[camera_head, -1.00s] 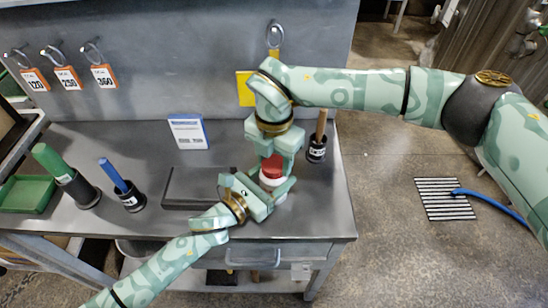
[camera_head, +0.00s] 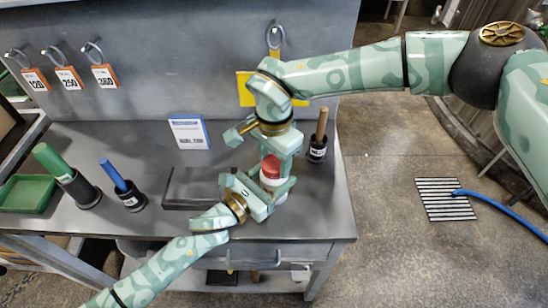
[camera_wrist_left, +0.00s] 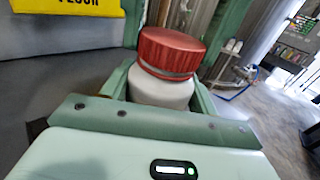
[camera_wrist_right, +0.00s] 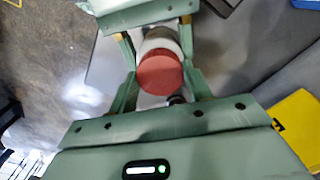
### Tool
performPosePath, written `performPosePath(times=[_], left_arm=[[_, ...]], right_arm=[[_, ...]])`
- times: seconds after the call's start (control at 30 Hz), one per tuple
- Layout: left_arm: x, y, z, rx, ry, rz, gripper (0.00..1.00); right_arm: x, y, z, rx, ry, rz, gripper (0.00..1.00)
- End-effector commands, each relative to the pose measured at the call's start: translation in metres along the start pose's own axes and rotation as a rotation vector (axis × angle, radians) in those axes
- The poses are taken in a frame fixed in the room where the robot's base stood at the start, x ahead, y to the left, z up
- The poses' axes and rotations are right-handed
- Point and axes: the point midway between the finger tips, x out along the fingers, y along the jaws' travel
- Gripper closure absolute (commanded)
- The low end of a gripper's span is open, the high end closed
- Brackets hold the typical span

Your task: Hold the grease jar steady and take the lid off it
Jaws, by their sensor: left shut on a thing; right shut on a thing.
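The grease jar (camera_head: 279,194) is white with a red lid (camera_head: 271,166) and stands near the right end of the workbench. My left gripper (camera_head: 270,191) is shut around the white body from the side. In the left wrist view the jar body (camera_wrist_left: 160,88) sits between its fingers, under the ribbed red lid (camera_wrist_left: 170,52). My right gripper (camera_head: 272,158) points down from above, shut on the red lid. In the right wrist view the lid (camera_wrist_right: 160,73) lies between its fingers. The lid sits on the jar; I see no clear gap.
A black holder with a brown-handled tool (camera_head: 317,148) stands close right of the grippers. A dark flat box (camera_head: 190,188) lies to the left. A blue-edged card (camera_head: 189,131), blue and green handles in holders, and a green tray (camera_head: 27,193) stand farther left.

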Motion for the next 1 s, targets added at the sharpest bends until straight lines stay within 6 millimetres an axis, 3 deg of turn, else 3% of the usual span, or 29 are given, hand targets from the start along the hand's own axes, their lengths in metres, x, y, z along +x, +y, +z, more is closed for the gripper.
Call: performPosePath(times=[0.67,1.0], left_arm=[[0.000,-0.001,0.000,0.000,0.000,-0.002,1.00],[0.000,-0.001,0.000,0.000,0.000,-0.002,1.00]], right_arm=[[-0.002,-0.001,-0.001,-0.001,0.002,-0.003,0.78],[-0.012,-0.001,-0.001,-0.001,0.003,-0.003,0.78]])
